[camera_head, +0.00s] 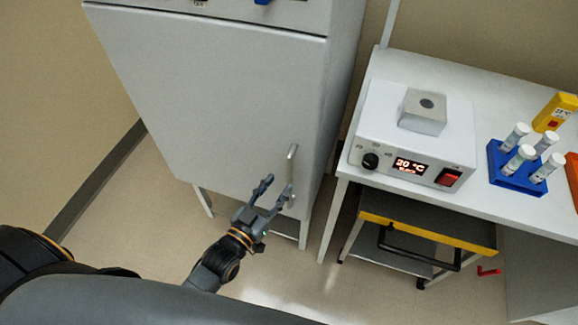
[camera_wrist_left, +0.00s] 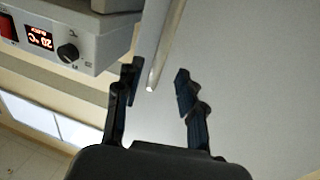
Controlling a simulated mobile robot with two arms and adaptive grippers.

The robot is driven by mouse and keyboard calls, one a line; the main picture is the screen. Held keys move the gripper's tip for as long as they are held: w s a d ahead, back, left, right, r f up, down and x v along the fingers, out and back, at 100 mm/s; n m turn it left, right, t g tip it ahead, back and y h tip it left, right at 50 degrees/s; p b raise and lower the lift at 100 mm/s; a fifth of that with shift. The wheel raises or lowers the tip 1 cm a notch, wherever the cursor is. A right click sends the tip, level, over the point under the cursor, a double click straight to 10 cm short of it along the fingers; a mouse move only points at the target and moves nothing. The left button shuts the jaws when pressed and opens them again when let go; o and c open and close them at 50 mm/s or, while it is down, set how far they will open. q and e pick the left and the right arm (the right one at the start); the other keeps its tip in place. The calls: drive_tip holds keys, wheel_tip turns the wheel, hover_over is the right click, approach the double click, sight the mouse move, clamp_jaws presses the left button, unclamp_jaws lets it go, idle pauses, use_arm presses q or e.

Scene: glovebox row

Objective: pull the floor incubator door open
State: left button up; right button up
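The floor incubator is a tall grey cabinet, and its closed door (camera_head: 215,100) fills the upper left of the head view. A vertical bar handle (camera_head: 292,160) sits near the door's right edge. In the left wrist view the handle (camera_wrist_left: 163,45) comes down from the top, its end between the fingers. My left gripper (camera_head: 277,187) is open at the handle's lower part. It also shows open in the left wrist view (camera_wrist_left: 157,75), with the bar nearer the left finger there; contact cannot be told. My right gripper is not in view.
A white bench (camera_head: 460,200) stands right of the incubator with a heater box (camera_head: 415,140) reading 20 °C and a blue rack (camera_head: 515,172) of tubes. A yellow-edged cart (camera_head: 430,232) is under it. A wall (camera_head: 50,100) lies left. Floor below the door is clear.

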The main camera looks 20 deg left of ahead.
sight(288, 173)
use_arm(q)
drive_tip(key=x, duration=0.7)
drive_tip(key=shift+p, duration=0.35)
drive_tip(key=shift+s, duration=0.1)
clamp_jaws()
